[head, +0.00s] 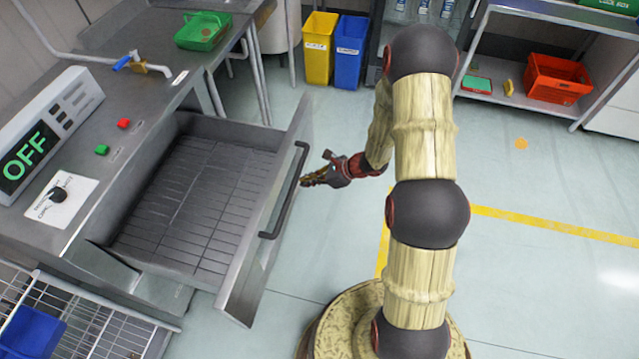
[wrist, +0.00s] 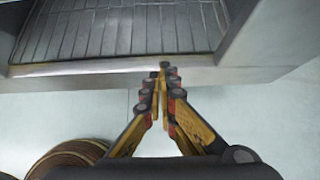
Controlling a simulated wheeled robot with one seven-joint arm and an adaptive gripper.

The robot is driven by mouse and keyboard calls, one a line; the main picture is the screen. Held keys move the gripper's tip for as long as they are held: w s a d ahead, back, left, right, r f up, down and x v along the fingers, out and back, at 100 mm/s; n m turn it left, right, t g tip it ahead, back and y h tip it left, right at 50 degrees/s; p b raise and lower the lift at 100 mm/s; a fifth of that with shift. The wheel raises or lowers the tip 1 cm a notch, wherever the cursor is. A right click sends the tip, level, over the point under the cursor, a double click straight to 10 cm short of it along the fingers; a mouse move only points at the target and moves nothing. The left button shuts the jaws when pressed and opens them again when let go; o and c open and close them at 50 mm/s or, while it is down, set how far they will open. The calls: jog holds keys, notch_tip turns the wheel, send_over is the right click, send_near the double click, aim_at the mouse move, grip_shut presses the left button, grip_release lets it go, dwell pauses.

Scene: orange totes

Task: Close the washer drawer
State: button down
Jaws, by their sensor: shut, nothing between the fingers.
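The washer drawer (head: 195,205) is pulled out from the steel washer at the left, and its slatted inside is empty. Its front panel (head: 265,230) carries a dark bar handle (head: 284,190). My gripper (head: 308,182) is shut and empty, just outside the front panel near the handle's far end. In the wrist view my gripper (wrist: 164,75) points at the drawer's front edge (wrist: 110,70), with the drawer's slatted floor (wrist: 125,28) beyond. I cannot tell whether the fingertips touch the panel. The handle is not clear in the wrist view.
The washer panel (head: 40,140) reads OFF, beside red and green buttons. A wire rack (head: 90,330) stands below at the lower left. Yellow (head: 319,48) and blue (head: 350,52) bins stand at the back. An orange tote (head: 556,80) sits on a shelf. The floor right of my arm is clear.

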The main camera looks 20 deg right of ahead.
jog(key=shift+w+a+r, duration=0.1)
jog(key=shift+w+a, duration=0.55)
jog(key=shift+a, duration=0.3)
jog(key=w+a, duration=0.8)
jog(key=a, duration=0.2)
jog(key=w+a, duration=0.8)
jog(key=a, duration=0.3)
jog(key=w+a+p, duration=0.1)
jog(key=w+a, duration=0.8)
jog(key=a, duration=0.2)
jog(key=shift+w+a, duration=0.15)
jog(key=shift+a, duration=0.1)
jog(key=shift+r, duration=0.1)
jog(key=shift+d, duration=0.1)
